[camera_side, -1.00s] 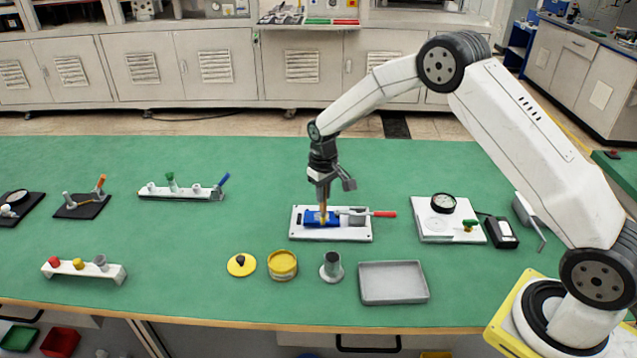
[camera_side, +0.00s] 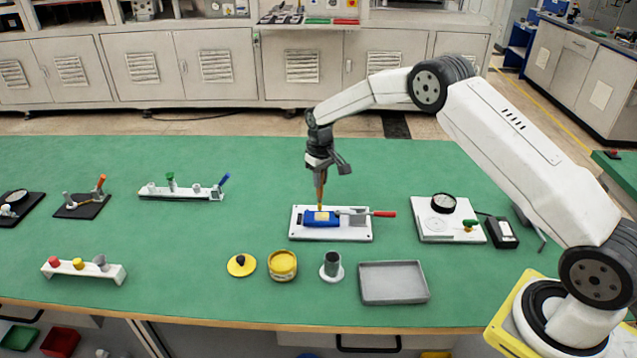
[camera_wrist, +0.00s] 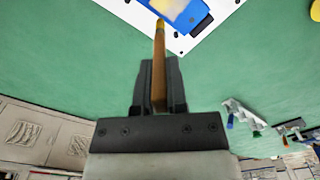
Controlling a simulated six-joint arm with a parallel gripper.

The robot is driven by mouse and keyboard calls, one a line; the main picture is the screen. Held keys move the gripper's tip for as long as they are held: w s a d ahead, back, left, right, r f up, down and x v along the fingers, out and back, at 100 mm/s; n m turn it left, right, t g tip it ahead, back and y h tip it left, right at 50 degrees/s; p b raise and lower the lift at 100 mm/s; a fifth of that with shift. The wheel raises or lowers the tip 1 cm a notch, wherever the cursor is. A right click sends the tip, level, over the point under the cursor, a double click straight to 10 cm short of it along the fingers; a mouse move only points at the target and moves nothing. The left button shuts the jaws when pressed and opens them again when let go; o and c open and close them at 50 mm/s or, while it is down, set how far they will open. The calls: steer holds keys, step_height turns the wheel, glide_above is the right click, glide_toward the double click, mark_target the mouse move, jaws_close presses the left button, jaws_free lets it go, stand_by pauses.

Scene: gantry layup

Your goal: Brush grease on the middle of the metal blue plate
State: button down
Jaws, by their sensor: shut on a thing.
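My gripper (camera_side: 320,168) is shut on a slim brush (camera_side: 320,191) with a brown handle and a yellowish tip. The brush hangs roughly upright, and its tip appears just above the blue plate (camera_side: 335,221). The plate lies on a white fixture board (camera_side: 301,235). A pale yellow patch (camera_side: 321,216) shows on the middle of the plate. In the wrist view the brush (camera_wrist: 159,68) runs from between the gripper fingers (camera_wrist: 158,82) towards the blue plate (camera_wrist: 205,12), which is partly cut off by the frame.
A red-handled clamp (camera_side: 384,214) sits on the board's right. In front stand a yellow pot (camera_side: 283,270), a yellow lid (camera_side: 242,268), a grey cup on a white base (camera_side: 331,270) and an empty grey tray (camera_side: 393,297). A gauge board (camera_side: 430,233) stands right.

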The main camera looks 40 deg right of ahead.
steer(key=shift+s+a, duration=2.05)
step_height(320, 180, up, 8)
steer(key=shift+d, duration=0.1)
steer(key=shift+s+d, duration=0.55)
steer(key=shift+f, duration=0.15)
